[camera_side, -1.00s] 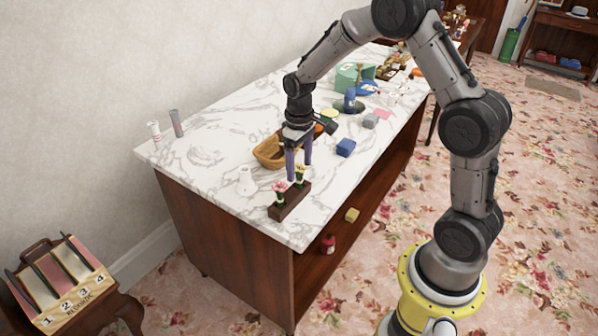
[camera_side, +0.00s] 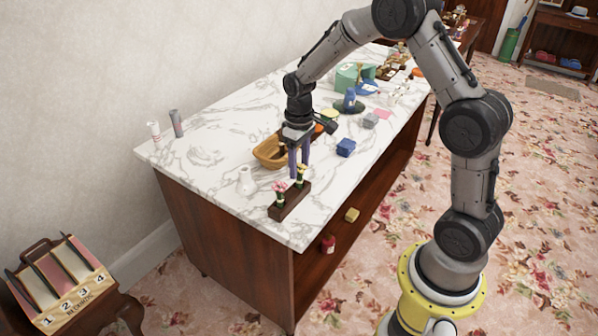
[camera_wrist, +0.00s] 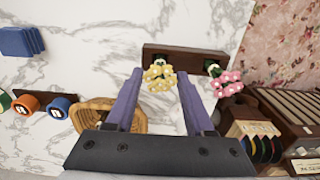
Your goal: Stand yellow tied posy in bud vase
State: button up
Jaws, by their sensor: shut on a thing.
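The yellow tied posy (camera_side: 301,170) stands upright at the right end of a dark wooden block (camera_side: 290,203). My gripper (camera_side: 298,174) is shut on it, with one purple finger on each side. In the wrist view the yellow posy (camera_wrist: 158,77) shows between the fingertips of my gripper (camera_wrist: 160,74), its base at the wooden block (camera_wrist: 186,60). A pink posy (camera_side: 280,187) stands at the other end of the block and also shows in the wrist view (camera_wrist: 226,82). The white bud vase (camera_side: 245,181) stands upright on the marble top, left of the block.
A wicker basket (camera_side: 268,153) lies just behind the bud vase and my gripper. A blue block (camera_side: 346,147) is to the right. The marble (camera_side: 215,185) around the vase is mostly clear.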

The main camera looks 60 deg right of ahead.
jog(key=shift+r, duration=1.65)
dwell(0.4)
jog(key=shift+r, duration=1)
jog(key=shift+s, duration=0.15)
jog(key=shift+r, duration=0.25)
jog(key=w+a+r, duration=0.3)
jog(key=w+r, duration=0.1)
jog(key=w, duration=0.3)
jog(key=w+a+r, duration=0.3)
jog(key=w+r, duration=0.1)
jog(key=w, duration=0.2)
jog(key=shift+w+a, duration=0.3)
jog(key=shift+w, duration=0.1)
